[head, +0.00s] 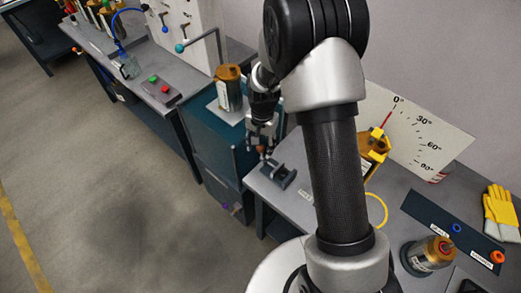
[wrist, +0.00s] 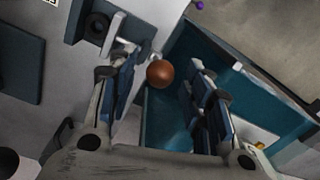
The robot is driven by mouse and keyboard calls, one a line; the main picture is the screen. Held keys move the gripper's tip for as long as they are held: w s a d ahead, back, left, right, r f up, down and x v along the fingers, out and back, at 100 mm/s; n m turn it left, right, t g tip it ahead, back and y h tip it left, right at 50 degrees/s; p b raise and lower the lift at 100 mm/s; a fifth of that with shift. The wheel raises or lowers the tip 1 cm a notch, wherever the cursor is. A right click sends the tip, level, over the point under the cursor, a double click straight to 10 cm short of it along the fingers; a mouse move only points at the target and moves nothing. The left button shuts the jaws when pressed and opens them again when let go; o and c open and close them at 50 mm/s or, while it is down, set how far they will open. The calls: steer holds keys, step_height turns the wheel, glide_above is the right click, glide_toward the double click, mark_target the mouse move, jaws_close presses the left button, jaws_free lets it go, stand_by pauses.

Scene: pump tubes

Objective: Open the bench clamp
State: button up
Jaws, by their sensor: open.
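The bench clamp (head: 280,175) is a small dark grey block at the near-left corner of the right-hand bench. In the wrist view, part of the clamp (wrist: 96,26) shows at upper left, with a pale bar and a short metal lever. A brown-orange ball knob (wrist: 160,74) shows at the lever's end. My gripper (head: 262,146) is just above and behind the clamp in the head view. In the wrist view my gripper (wrist: 163,78) is open, with the knob between its fingers and a visible gap on each side. I cannot tell how deep the knob sits.
A teal cabinet (head: 205,145) carries an amber-topped pump (head: 229,88) behind the gripper. An angle board (head: 415,130), a yellow-orange fixture (head: 374,150), another pump (head: 428,256) and yellow gloves (head: 500,208) are on the right bench. Open floor lies at left.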

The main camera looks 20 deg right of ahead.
steer(key=shift+f, duration=0.9)
jaws_close()
